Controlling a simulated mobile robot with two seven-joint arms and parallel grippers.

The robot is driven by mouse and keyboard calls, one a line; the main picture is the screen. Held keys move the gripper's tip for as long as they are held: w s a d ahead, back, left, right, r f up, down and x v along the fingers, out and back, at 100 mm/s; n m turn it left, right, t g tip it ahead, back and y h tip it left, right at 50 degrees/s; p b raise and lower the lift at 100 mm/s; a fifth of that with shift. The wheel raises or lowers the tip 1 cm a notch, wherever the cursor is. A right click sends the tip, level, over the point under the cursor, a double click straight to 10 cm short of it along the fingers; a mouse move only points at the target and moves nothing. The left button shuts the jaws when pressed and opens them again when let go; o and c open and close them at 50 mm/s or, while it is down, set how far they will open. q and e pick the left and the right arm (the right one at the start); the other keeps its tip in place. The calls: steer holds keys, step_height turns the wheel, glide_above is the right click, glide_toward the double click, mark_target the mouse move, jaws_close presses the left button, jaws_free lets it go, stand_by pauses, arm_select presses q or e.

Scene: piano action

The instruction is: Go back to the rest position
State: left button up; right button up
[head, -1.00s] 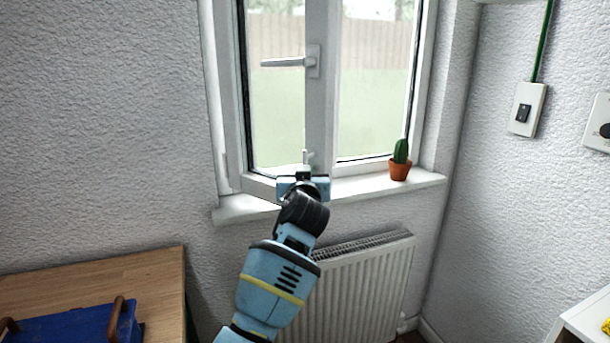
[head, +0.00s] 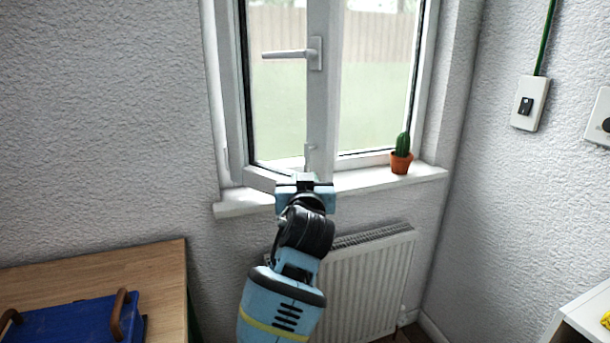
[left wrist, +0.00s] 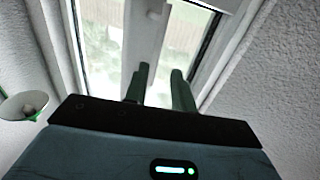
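My left arm rises from the bottom middle of the head view, with my left gripper (head: 306,186) just in front of the window sill. In the left wrist view its two dark fingers (left wrist: 160,90) stand apart with a gap between them and nothing held. In the head view the gripper body hides the fingers. Behind it is the white-framed window (head: 321,110), whose left sash appears to stand slightly ajar. Its handle (head: 290,53) is horizontal. I cannot tell whether the gripper touches the frame. My right gripper is in neither view.
A potted cactus (head: 401,158) stands on the sill (head: 425,176), right of my gripper. A white radiator (head: 368,285) is below. The left wrist view shows a lamp (left wrist: 25,105).

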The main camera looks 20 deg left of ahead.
arm_select(q)
steer(key=shift+s+d, duration=0.1)
steer(key=shift+s, duration=0.15)
stand_by(0.3)
